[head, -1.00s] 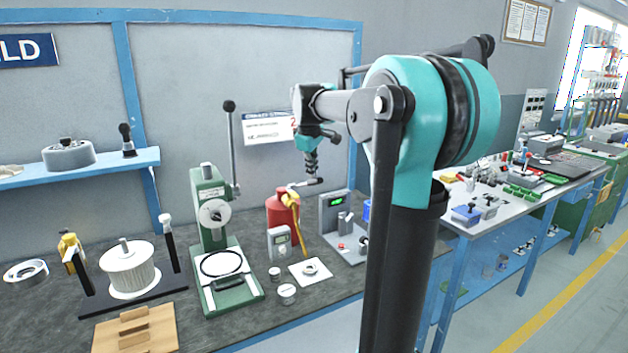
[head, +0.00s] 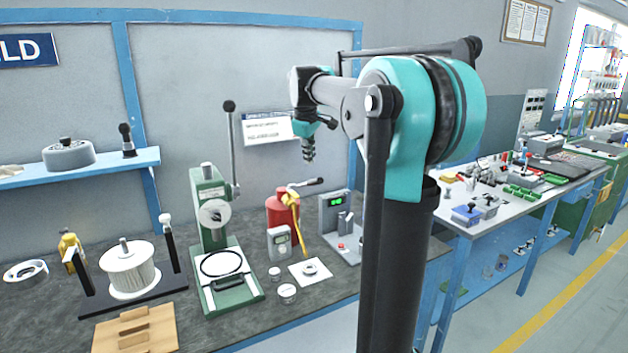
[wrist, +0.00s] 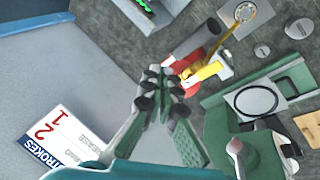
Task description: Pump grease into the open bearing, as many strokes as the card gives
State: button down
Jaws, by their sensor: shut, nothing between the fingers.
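My gripper (head: 308,155) is shut and empty, raised above the red grease pump (head: 281,208). The pump has a dark lever (head: 306,183) on top and a yellow spout (head: 292,204) reaching down toward an open ring bearing (head: 310,268) on a white square. In the wrist view, the shut fingers (wrist: 160,86) point toward the red and yellow pump (wrist: 200,70), with a gap below them. The card (head: 267,129) is on the back wall. In the wrist view the card (wrist: 65,150) is rotated, with "STROKES" and red characters resembling 2 and 1; I cannot read the number surely.
A green press (head: 214,225) stands left of the pump, its tall lever rising near the card. A grey unit with a green display (head: 337,203) stands to the right, partly behind my arm. A small meter (head: 279,241) and round tins (head: 287,293) stand near the bearing.

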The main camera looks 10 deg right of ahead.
jog(key=shift+w+a+r, duration=0.1)
jog(key=shift+w+r, duration=0.15)
jog(key=shift+r, duration=0.25)
jog(key=shift+w+r, duration=0.2)
jog(key=shift+r, duration=0.25)
dwell(1.2)
jog(key=r, duration=0.1)
jog(key=w+r, duration=0.1)
jog(key=r, duration=0.1)
jog(key=shift+w+a+r, duration=0.2)
jog(key=shift+w, duration=0.1)
send_over(309, 183)
jog(key=shift+d+f, duration=0.25)
jog(key=shift+f, duration=1.75)
jog(key=shift+d+f, duration=0.2)
jog(key=shift+f, duration=1.8)
jog(key=shift+s+f, duration=0.1)
jog(key=shift+f, duration=0.05)
jog(key=shift+s+f, duration=0.1)
jog(key=shift+f, duration=0.1)
